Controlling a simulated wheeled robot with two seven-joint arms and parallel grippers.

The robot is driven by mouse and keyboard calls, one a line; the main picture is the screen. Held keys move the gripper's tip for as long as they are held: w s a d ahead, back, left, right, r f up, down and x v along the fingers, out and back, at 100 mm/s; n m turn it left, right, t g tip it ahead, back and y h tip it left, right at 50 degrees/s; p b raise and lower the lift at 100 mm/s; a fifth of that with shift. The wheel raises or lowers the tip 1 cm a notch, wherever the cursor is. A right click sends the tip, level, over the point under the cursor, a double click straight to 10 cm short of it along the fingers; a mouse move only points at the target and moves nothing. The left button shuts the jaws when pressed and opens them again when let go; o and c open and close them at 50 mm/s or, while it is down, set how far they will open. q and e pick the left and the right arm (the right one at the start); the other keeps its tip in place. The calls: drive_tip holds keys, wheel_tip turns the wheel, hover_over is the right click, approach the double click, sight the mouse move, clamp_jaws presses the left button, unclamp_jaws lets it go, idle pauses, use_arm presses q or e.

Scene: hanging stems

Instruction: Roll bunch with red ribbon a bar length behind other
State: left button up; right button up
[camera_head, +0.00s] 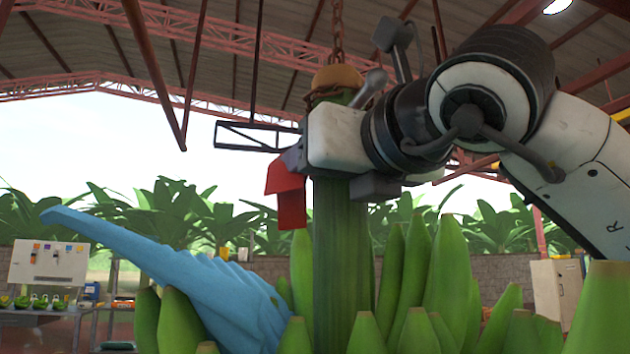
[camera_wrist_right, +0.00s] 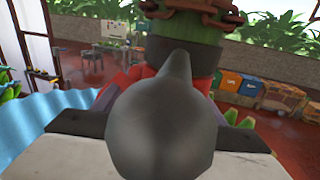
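The bunch with the red ribbon hangs close in front of me in the head view. Its thick green stem (camera_head: 342,260) runs down among green bananas (camera_head: 450,270). The red ribbon (camera_head: 287,196) hangs on the stem's left side, and some red also shows in the right wrist view (camera_wrist_right: 133,76). My right gripper (camera_head: 333,160) is across the upper stem, just below the brown band (camera_head: 338,77) and chain (camera_head: 337,30). Dark finger parts show on both sides of the stem. Whether they press on it is hidden. My left gripper is not in view. I cannot make out the other bunch.
A blue sleeve-like sheet (camera_head: 180,270) slopes across the lower left, beside the bananas. Red overhead beams (camera_head: 270,45) cross above. A bench and a white board (camera_head: 48,263) stand far left, a pale cabinet (camera_head: 556,290) far right. Coloured bins (camera_wrist_right: 232,84) stand behind in the wrist view.

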drive_tip(key=b+v, duration=0.2)
drive_tip(key=v, duration=0.8)
drive_tip(key=shift+b, duration=0.3)
drive_tip(key=shift+s+d, duration=0.1)
